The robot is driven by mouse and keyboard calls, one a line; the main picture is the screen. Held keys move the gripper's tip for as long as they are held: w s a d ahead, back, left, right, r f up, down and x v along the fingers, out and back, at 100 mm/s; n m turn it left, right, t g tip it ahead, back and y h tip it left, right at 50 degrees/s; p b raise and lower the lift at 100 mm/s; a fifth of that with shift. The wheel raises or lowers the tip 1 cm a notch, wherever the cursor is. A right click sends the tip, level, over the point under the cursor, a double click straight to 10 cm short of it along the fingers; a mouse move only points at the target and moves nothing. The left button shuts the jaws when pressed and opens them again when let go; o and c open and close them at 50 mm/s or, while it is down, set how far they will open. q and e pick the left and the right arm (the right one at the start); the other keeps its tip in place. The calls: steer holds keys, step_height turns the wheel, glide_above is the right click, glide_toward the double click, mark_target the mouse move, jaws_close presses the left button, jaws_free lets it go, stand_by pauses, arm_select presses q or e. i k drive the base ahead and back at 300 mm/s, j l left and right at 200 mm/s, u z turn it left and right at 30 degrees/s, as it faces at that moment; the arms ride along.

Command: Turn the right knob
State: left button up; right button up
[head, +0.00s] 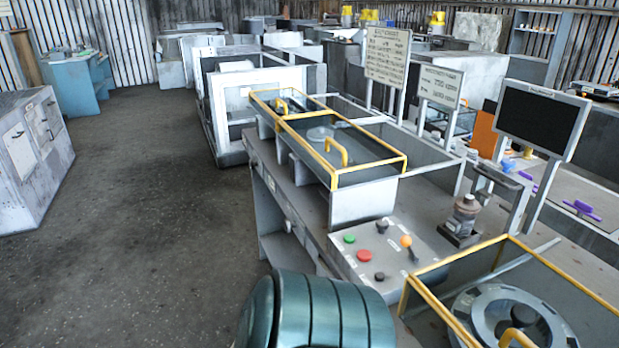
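A light grey control panel (390,262) sits at the near edge of the grey workbench. It carries two dark round knobs. One dark knob (382,226) is at the back of the panel, and the other dark knob (379,277) is at the front. A green button (349,238), a red button (364,255) and a lever with an orange ball (406,241) are also on it. The picture does not show clearly which knob is the right one. Neither of my grippers is in view, and nothing touches the panel.
A dark teal ribbed rounded body (318,312) stands just in front of the panel; I cannot tell what it belongs to. Yellow-framed glass covers (405,157) lie behind and right of the panel. A dark monitor (541,119) stands at right. The floor (150,230) at left is clear.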

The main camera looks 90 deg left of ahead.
mark_target(288, 226)
steer(key=u, duration=2.85)
